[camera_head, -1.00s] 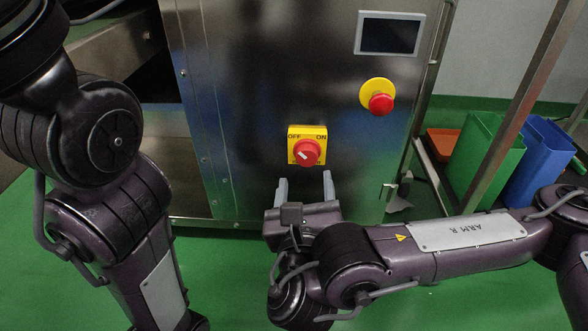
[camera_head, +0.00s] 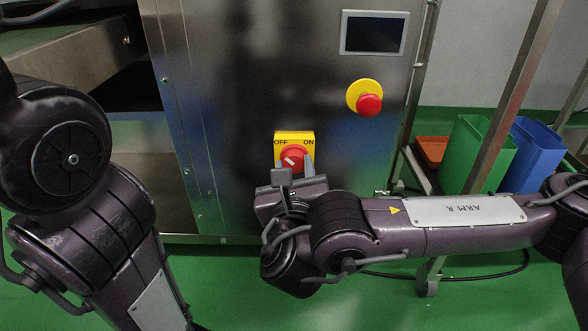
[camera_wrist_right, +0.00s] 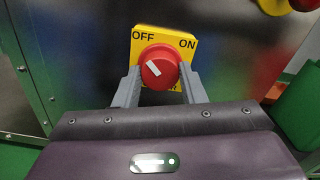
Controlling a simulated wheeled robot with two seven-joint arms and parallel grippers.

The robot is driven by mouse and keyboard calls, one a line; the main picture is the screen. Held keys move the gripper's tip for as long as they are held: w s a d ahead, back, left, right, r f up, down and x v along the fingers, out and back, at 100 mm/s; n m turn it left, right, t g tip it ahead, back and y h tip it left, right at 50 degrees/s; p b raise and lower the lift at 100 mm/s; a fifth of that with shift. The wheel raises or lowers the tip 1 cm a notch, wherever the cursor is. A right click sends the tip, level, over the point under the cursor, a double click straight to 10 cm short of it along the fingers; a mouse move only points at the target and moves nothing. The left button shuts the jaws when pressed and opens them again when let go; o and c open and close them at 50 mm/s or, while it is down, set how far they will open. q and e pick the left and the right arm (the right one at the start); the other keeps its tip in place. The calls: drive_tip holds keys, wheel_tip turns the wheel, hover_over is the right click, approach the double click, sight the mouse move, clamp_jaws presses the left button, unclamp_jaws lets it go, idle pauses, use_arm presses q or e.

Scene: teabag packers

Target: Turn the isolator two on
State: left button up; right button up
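The isolator is a red rotary knob (camera_head: 294,157) on a yellow plate (camera_head: 280,138) marked OFF at left and ON at right. In the right wrist view, the white mark on the knob (camera_wrist_right: 160,67) slants up and left, toward OFF. My right gripper (camera_head: 295,168) is at the knob. In the right wrist view its two grey fingers stand apart, one on each side of the knob; I cannot tell whether they touch it. In the head view, its left finger is largely hidden. My left arm shows at the left, but its gripper is out of view.
A red emergency button (camera_head: 369,104) on a yellow base and a dark screen (camera_head: 374,33) sit higher on the steel cabinet (camera_head: 235,80). Green (camera_head: 476,155) and blue (camera_head: 534,155) bins and an orange tray (camera_head: 432,150) stand at the right behind a metal post.

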drive_tip(key=shift+c, duration=1.3)
drive_tip(key=shift+m, duration=0.3)
drive_tip(key=m, duration=1.2)
drive_tip(key=shift+f, duration=0.1)
drive_tip(key=m, duration=0.5)
drive_tip(key=shift+m, duration=0.3)
